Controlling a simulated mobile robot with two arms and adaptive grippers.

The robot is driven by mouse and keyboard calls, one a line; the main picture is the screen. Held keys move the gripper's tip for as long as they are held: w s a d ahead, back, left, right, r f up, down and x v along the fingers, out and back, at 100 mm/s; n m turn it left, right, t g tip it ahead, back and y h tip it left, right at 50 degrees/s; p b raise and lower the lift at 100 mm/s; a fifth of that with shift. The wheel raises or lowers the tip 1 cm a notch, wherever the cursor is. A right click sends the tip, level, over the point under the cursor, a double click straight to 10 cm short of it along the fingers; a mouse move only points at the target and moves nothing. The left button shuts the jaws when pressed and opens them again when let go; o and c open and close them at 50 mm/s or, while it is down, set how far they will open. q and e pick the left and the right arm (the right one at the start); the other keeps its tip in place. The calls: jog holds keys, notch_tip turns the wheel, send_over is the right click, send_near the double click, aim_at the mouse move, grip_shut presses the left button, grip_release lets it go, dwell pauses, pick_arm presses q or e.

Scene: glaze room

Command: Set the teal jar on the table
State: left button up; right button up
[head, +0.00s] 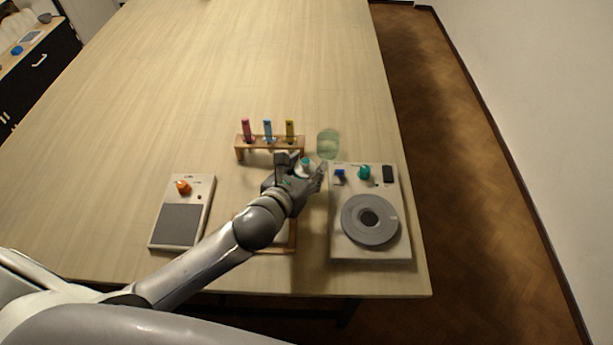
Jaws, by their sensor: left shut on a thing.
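The teal jar (306,162) shows as a small white body with a teal top between the fingers of my left gripper (309,172). The gripper is shut on it, and the fingers and wrist hide part of it. The jar is over the table (240,70), between the test tube rack and the white device with a grey disc. I cannot tell whether its base touches the table. My right gripper is not in view.
A wooden rack (270,142) with pink, blue and yellow tubes and a greenish clear beaker (328,143) stand close behind. The disc device (370,247) is right, a scale with orange knob (180,224) left. A wooden-edged item (291,240) lies partly under my arm. The far table is clear.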

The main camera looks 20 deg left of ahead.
aim_at(306, 176)
pick_arm(q)
jog(key=shift+w+f, duration=0.2)
jog(key=shift+f, duration=0.05)
notch_tip(306, 176, down, 2)
jog(key=shift+f, duration=0.65)
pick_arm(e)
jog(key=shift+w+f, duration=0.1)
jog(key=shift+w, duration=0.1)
pick_arm(q)
jog(key=o, duration=1)
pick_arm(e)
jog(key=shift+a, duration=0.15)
